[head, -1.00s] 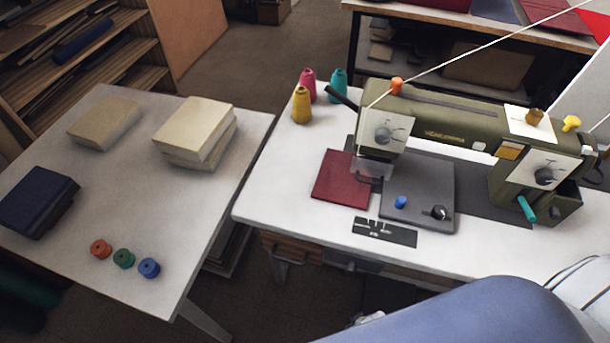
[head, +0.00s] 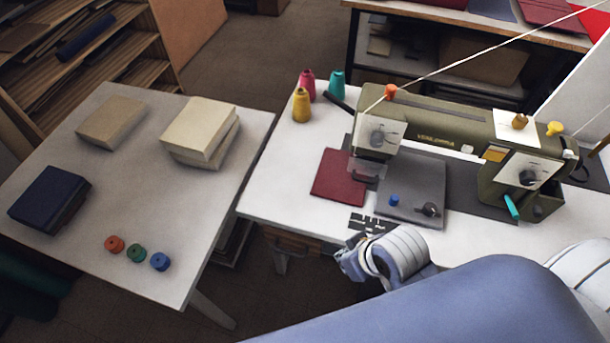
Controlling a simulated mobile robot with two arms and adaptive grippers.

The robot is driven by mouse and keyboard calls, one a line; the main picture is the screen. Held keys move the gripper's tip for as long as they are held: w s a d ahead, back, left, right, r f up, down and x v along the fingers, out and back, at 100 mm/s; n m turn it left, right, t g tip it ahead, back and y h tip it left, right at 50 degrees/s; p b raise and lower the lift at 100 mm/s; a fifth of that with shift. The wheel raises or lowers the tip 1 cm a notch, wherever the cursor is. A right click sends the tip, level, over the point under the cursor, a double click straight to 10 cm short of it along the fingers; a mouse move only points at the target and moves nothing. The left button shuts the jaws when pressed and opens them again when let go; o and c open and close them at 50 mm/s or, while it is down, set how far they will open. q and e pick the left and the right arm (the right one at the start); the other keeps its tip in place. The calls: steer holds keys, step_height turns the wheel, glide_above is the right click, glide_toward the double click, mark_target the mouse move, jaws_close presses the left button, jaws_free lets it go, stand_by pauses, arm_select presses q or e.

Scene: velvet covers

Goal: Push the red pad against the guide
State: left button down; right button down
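The red pad (head: 338,177) lies flat on the white sewing table, left of the machine's needle head. Its right side reaches under a small clear guard (head: 367,171) and borders the grey plate (head: 414,186). I cannot tell which part is the guide, or whether the pad touches it. My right arm comes in from the lower right. The end of that arm, with what seems to be the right gripper (head: 352,261), is in front of the table's front edge, below the pad and apart from it. Its fingers cannot be made out. My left gripper is not in view.
The olive sewing machine (head: 440,130) stands behind the grey plate, which carries a blue knob and a black knob. A dark slotted plate (head: 362,222) lies at the front edge, partly behind my arm. Thread cones (head: 301,105) stand at the back left. A gap separates the left table (head: 150,205).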

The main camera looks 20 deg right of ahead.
steer(key=w+a+n+g+y, duration=0.1)
steer(key=w+a+n+y, duration=0.2)
steer(key=w+a+n, duration=0.75)
steer(key=shift+m+g, duration=0.5)
steer(key=shift+m, duration=0.15)
steer(key=w, duration=0.7)
steer(key=shift+w+d+r, duration=0.25)
steer(key=shift+w+r, duration=0.1)
steer(key=w+d+r, duration=0.4)
steer(key=w+d, duration=0.4)
steer(key=w, duration=0.1)
steer(key=shift+h, duration=0.4)
steer(key=x, duration=0.3)
steer(key=p+x, duration=0.1)
steer(key=x, duration=0.6)
steer(key=shift+s+d+f+p, duration=0.1)
steer(key=shift+s+p, duration=0.15)
steer(key=shift+p, duration=0.05)
steer(key=shift+s+d+p, duration=0.3)
steer(key=shift+d+p, duration=0.15)
steer(key=shift+d, duration=0.1)
steer(key=shift+s+d+p, duration=0.25)
steer(key=shift+d+p, duration=0.2)
steer(key=shift+d, duration=0.1)
steer(key=shift+s+d, duration=0.45)
steer(key=shift+d, duration=0.25)
steer(key=shift+a, duration=0.1)
